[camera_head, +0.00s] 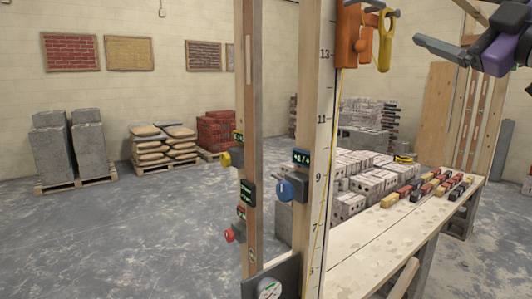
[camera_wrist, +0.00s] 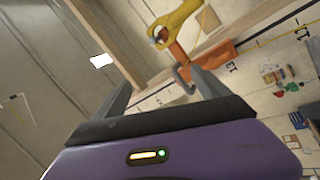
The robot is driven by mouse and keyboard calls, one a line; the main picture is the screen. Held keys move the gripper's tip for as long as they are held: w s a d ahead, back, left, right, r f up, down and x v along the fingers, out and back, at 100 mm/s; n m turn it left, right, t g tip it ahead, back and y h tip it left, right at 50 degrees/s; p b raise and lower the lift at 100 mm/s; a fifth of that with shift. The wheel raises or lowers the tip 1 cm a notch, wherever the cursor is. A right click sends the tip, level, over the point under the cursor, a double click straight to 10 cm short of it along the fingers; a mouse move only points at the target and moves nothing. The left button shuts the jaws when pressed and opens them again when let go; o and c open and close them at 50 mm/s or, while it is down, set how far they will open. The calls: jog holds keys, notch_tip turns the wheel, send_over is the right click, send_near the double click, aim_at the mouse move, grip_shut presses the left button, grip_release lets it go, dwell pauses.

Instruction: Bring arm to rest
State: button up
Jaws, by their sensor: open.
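My gripper (camera_head: 449,26) is at the top right of the head view, raised high above the bench, with a purple body and grey fingers pointing left. In the wrist view my gripper (camera_wrist: 160,78) has its two grey fingers spread apart, and nothing is held between them. An orange tool (camera_head: 355,38) and a yellow tool (camera_head: 384,48) hang at the top of the marked post, left of my gripper. In the wrist view the orange tool (camera_wrist: 212,57) and the yellow tool (camera_wrist: 180,17) appear beyond the fingers.
The upright marked post (camera_head: 317,130) carries small gauges and a blue knob (camera_head: 284,190). Pallets with sacks (camera_head: 163,146) stand behind. The floor at left is clear.

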jog(key=d+f+m+t+h, duration=0.35)
jog(key=f+m+h, duration=0.65)
jog(key=f, duration=0.9)
jog(key=s+a+f+m+g+h, duration=0.1)
jog(key=s+f+m, duration=0.3)
jog(key=f, duration=0.5)
jog(key=s+f+m+g+h, duration=0.1)
jog(key=s+f+m, duration=0.3)
jog(key=f, duration=0.4)
jog(key=s+a+f+g+y, duration=0.1)
jog(key=s+a+f, duration=0.3)
jog(key=s+f, duration=0.5)
jog(key=s+a+f+n+g+y, duration=0.1)
jog(key=s+a+f+g, duration=0.3)
jog(key=s, duration=1.3)
jog(key=s+a+f+g+y, duration=0.1)
jog(key=s+a+f, duration=0.4)
jog(key=s+f, duration=0.7)
jog(key=shift+s+a+f+n+g+y, duration=0.3)
jog(key=shift+s+f+n+g, duration=0.1)
jog(key=shift+f+g, duration=0.45)
